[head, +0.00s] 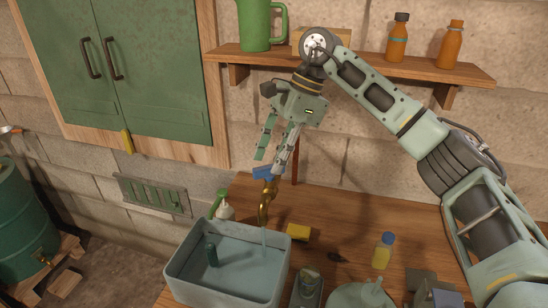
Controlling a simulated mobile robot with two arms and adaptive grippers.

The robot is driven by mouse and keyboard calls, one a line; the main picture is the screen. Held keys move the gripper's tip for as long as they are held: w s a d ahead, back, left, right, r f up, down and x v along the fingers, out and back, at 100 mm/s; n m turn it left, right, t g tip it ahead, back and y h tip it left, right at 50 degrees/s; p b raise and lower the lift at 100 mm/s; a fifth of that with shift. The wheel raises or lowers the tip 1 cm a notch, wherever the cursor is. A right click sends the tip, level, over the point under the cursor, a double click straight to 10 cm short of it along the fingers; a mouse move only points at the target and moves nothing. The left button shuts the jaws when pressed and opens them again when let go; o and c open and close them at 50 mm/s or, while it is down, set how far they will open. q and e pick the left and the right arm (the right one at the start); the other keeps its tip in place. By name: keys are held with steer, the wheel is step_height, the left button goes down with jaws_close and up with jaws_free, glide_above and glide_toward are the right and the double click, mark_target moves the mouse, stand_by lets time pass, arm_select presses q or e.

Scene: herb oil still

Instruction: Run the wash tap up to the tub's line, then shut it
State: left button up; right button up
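The wash tap (267,196) is brass with a blue handle (264,173). It stands at the back edge of the grey-blue tub (178,275). A thin stream of water (264,243) falls from its spout into the tub, and water covers the tub's floor. I cannot make out the tub's line. My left gripper is out of view.
A yellow sponge (299,232), a yellow bottle with a blue cap (383,251) and a white bottle with a green top (223,206) stand near the tub. A wooden shelf (350,62) holds a green jug (258,25) and brown bottles (398,38).

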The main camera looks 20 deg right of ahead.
steer(key=shift+a+f, duration=0.25)
steer(key=shift+f, duration=0.35)
jaws_close()
